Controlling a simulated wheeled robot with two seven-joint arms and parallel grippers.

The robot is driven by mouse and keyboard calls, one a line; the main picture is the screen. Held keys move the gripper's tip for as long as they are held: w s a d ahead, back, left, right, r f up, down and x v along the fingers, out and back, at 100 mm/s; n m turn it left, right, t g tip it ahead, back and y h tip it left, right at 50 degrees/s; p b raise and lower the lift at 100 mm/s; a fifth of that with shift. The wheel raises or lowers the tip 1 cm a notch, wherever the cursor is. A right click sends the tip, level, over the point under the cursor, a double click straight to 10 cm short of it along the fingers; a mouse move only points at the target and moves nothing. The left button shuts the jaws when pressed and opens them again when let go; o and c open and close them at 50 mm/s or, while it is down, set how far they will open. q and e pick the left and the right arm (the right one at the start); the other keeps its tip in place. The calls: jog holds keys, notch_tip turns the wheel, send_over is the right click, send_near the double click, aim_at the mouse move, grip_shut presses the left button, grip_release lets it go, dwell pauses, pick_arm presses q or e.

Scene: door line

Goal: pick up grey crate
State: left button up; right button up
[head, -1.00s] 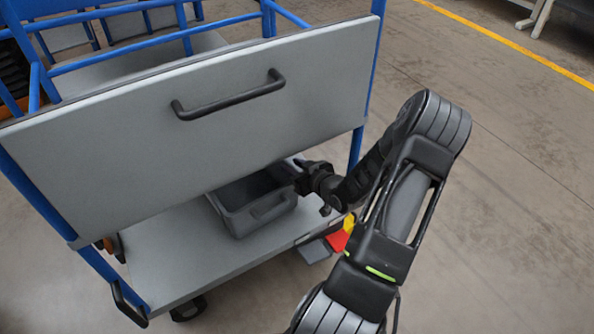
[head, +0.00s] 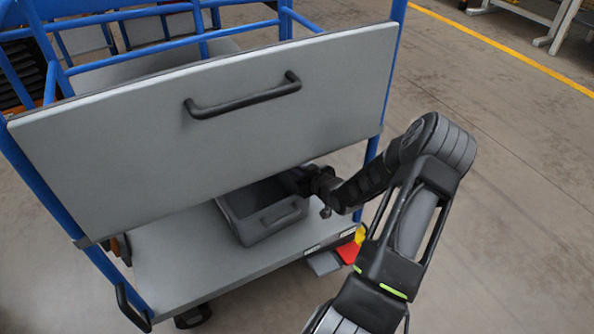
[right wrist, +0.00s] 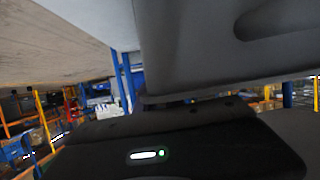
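The grey crate (head: 262,226) sits on the lower shelf of the blue-framed cart, under the hanging grey panel, with its front handle facing me. Its back part is hidden by the panel. My right gripper (head: 300,182) is at the crate's right rim, reaching in from the right below the panel. Its fingertips are dark against the crate, and I cannot tell whether they are open or closed on the rim. In the right wrist view, a grey wall, likely the crate (right wrist: 225,45), fills the upper right, close to the camera. My left gripper is out of view.
The grey panel (head: 200,125) with a black handle (head: 243,97) hangs just above the crate. The shelf (head: 185,262) is bare left of the crate. A blue post (head: 371,158) stands by my right arm. Red and yellow pieces (head: 350,250) show below the shelf edge. Floor at right is clear.

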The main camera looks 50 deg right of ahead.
grip_shut()
dwell(0.9)
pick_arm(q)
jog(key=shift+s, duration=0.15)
